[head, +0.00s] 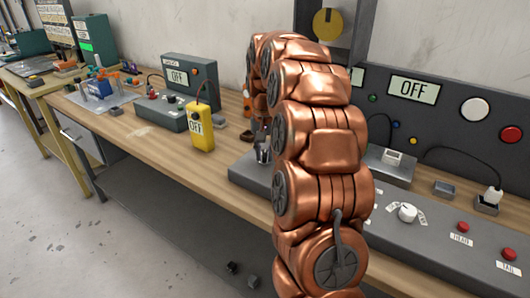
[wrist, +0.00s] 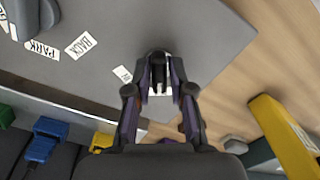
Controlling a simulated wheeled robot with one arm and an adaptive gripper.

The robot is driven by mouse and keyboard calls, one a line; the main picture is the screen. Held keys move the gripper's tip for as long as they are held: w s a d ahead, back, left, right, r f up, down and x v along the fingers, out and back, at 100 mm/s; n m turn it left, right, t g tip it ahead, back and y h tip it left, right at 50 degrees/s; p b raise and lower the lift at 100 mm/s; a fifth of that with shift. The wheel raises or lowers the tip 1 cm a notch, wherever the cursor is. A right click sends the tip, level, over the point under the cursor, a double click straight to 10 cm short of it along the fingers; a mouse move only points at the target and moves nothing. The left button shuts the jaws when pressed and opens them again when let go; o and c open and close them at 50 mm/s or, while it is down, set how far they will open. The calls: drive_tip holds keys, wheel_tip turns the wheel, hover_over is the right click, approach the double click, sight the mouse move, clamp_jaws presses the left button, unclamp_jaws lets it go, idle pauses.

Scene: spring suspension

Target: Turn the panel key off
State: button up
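The grey control panel (head: 385,228) lies on the bench with a grey upright board behind it. The display (head: 414,89) on that board reads OFF. In the wrist view the panel top (wrist: 205,30) fills the upper part. A small dark upright piece, which looks like the panel key (wrist: 157,62), stands near the panel's edge. My gripper (wrist: 158,78) has its two fingertips close together, one on each side of this piece. Whether they touch or grip it is not clear.
A white knob (head: 407,212) and red HEAD (head: 463,226) and TAIL (head: 509,254) buttons are on the panel, right of my arm. A yellow meter reading OFF (head: 200,125) and a grey-green box (head: 190,85) stand on the bench to the left.

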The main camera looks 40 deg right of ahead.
sight(265, 154)
drive_tip(key=shift+o, duration=1.4)
drive_tip(key=shift+r, duration=0.1)
wheel_tip(265, 154, up, 12)
